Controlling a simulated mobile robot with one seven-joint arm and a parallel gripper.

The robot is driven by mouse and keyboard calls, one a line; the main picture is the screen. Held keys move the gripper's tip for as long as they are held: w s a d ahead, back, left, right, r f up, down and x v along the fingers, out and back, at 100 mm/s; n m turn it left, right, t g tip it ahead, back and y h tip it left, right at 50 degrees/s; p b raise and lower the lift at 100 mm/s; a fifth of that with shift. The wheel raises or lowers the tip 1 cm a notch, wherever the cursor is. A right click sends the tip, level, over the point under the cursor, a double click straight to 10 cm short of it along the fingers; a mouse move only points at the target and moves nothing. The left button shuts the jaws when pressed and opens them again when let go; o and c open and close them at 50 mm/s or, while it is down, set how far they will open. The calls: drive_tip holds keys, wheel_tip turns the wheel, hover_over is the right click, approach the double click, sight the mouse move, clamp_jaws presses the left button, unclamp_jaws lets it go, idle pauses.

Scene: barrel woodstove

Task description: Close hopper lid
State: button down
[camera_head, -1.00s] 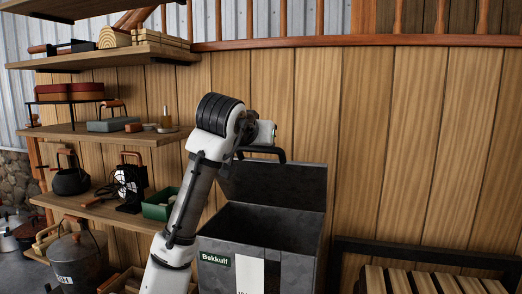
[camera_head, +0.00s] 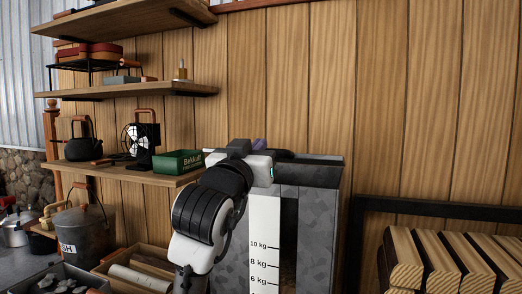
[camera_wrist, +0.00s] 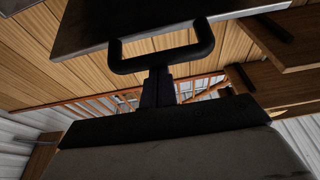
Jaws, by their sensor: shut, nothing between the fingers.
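The hopper (camera_head: 319,235) is a tall grey mottled bin with a white kilogram scale on its front. Its dark top (camera_head: 310,158) shows low at the back, so the lid looks lower than upright; its exact angle is hard to tell, as my arm covers the left part. In the wrist view the dark lid (camera_wrist: 190,14) fills the upper edge, with a black bar handle (camera_wrist: 125,64) standing out from it. My gripper (camera_wrist: 157,73) is shut and empty, its purple fingertips right at the handle; whether they touch it is unclear. The gripper (camera_head: 258,145) is also above the hopper's top in the head view.
Wall shelves (camera_head: 130,91) stand to the left, with a kettle (camera_head: 85,140) and a green box (camera_head: 178,161) on the lower one. A log rack (camera_head: 440,207) stands right of the hopper. The plank wall (camera_head: 380,90) is close behind.

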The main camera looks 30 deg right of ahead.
wheel_tip(320, 180, down, 7)
drive_tip(key=t+h+b, duration=0.1)
drive_tip(key=b, duration=0.3)
drive_tip(key=shift+s+a, duration=0.35)
drive_tip(key=shift+a, duration=0.05)
drive_tip(key=shift+r, duration=0.1)
